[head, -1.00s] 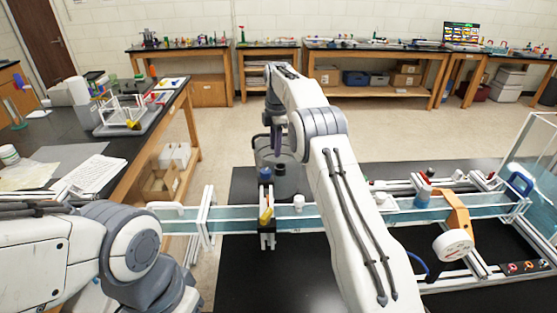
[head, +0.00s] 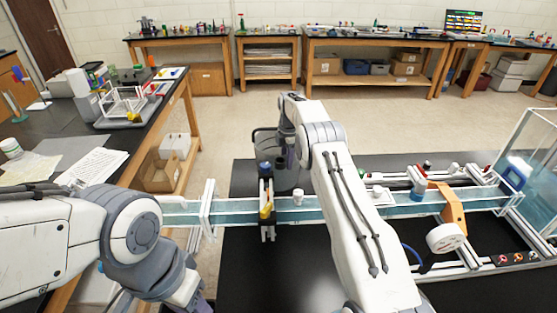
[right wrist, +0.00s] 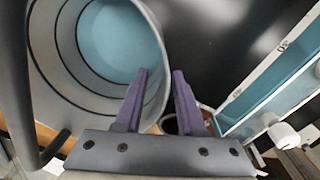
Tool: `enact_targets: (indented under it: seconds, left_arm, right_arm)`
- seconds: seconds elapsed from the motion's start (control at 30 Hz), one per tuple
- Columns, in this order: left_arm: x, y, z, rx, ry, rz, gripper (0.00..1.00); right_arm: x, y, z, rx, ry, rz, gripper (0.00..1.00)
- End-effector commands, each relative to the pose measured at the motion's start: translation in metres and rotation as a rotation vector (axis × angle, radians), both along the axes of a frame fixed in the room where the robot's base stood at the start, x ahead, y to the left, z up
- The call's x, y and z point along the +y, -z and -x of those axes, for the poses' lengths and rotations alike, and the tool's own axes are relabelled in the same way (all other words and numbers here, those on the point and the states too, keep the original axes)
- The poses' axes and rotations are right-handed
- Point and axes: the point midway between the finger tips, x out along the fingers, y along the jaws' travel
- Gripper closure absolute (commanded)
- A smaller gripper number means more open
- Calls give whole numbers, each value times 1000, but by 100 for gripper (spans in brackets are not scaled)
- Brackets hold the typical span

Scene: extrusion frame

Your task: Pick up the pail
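The grey pail (head: 287,180) stands on the black bench top behind the long clear channel, partly hidden by my right arm and small fittings. In the right wrist view the pail (right wrist: 48,50) fills the left side, seen into from above, with a dark ringed wall and a teal-blue area inside. My right gripper (right wrist: 161,72) has two purple fingers, spread apart, with the pail's near wall edge between them. I cannot see them pressing on it. In the head view the right gripper is mostly hidden by my own wrist. My left arm shows at the left; its gripper is out of view.
The clear channel (head: 290,213) with teal sides crosses the bench in front of the pail. A black clamp with a yellow part (head: 266,210) and a white knob (head: 298,197) stand at it. An orange bracket (head: 453,208) is further right. Black bench top shows in front.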

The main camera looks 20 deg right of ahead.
Motion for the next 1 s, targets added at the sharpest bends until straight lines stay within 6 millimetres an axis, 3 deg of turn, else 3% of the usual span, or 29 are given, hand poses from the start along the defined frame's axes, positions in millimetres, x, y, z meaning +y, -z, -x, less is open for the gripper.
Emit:
enact_targets:
  seconds: [0.3, 0.33, 0.4, 0.43, 1.0]
  left_arm:
    - [0, -3, 0, 0, 1, 0, 50]
    - [0, -3, 0, 0, 1, 0, 50]
    - [0, -3, 0, 0, 1, 0, 50]
    - [0, -3, 0, 0, 1, 0, 50]
    - [0, -3, 0, 0, 0, 0, 50]
  right_arm:
    - [0, 8, -1, -2, 0, 0, 62]
    - [0, 8, -1, -1, 0, 0, 65]
    - [0, 8, -1, -1, 0, 0, 92]
    - [0, 8, -1, -1, 0, 0, 100]
    - [0, 7, -1, -1, 0, 0, 100]
